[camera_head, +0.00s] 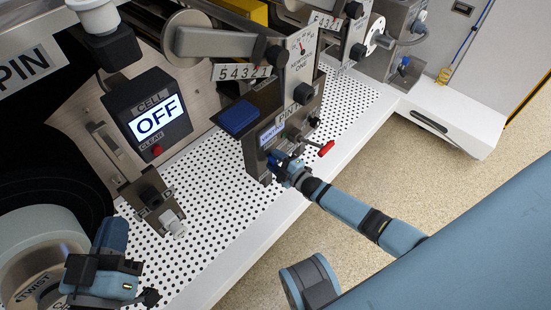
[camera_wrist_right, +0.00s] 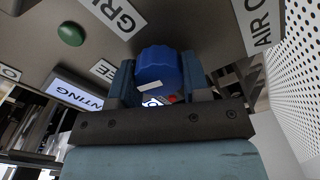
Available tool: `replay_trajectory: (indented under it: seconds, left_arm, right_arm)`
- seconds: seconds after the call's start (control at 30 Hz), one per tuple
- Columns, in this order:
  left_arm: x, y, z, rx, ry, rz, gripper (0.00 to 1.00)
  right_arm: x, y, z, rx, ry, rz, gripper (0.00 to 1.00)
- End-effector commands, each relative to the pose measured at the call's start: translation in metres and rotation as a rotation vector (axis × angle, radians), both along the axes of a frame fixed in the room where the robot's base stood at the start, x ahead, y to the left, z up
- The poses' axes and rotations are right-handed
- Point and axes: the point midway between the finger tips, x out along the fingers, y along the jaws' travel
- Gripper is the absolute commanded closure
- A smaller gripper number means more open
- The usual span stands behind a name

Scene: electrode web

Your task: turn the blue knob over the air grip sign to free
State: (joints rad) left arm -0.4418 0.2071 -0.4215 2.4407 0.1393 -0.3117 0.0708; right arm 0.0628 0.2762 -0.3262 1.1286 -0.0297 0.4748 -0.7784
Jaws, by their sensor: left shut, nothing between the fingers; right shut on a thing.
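The blue knob (camera_wrist_right: 157,66) is on the grey panel of a control box, between the two fingers of my right gripper in the right wrist view. The fingers are shut on its sides. A white mark shows on the knob's near rim. A sign reading "GRI" (camera_wrist_right: 118,14), cut off by the frame, lies up and left of the knob. A partly hidden sign ending in "EE" (camera_wrist_right: 103,70) is left of it. In the head view my right gripper (camera_head: 277,160) is at the box front and hides the knob. My left gripper (camera_head: 148,297) is shut and empty at lower left.
A sign starting "AIR" (camera_wrist_right: 262,28), a green button (camera_wrist_right: 70,34) and a lit display (camera_wrist_right: 75,90) surround the knob. A red lever (camera_head: 326,148) sticks out right of my right gripper. The perforated white deck (camera_head: 235,205) is mostly clear; a cell box (camera_head: 150,115) reads OFF.

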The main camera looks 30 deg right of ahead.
Motion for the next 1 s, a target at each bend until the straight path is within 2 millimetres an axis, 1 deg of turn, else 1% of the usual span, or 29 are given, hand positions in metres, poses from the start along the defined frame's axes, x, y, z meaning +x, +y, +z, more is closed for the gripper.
replay_trajectory:
  seconds: [0.2, 0.4, 0.63, 1.0]
  left_arm:
    - [-0.0002, 0.0001, 0.0024, -0.004, -0.008, 0.002, 1.00]
    - [-0.0002, 0.0000, 0.0029, -0.005, -0.009, 0.002, 1.00]
    - [-0.0002, 0.0000, 0.0029, -0.005, -0.008, 0.002, 1.00]
    - [-0.0002, 0.0000, 0.0025, -0.004, -0.008, 0.002, 1.00]
  right_arm:
    - [-0.0009, 0.0008, -0.0011, -0.125, -0.043, 0.000, 0.80]
    - [-0.0011, 0.0012, -0.0016, -0.193, -0.067, 0.001, 0.80]
    - [-0.0009, 0.0010, -0.0017, -0.223, -0.077, 0.001, 0.80]
    - [-0.0008, 0.0009, -0.0017, -0.226, -0.078, 0.001, 0.80]
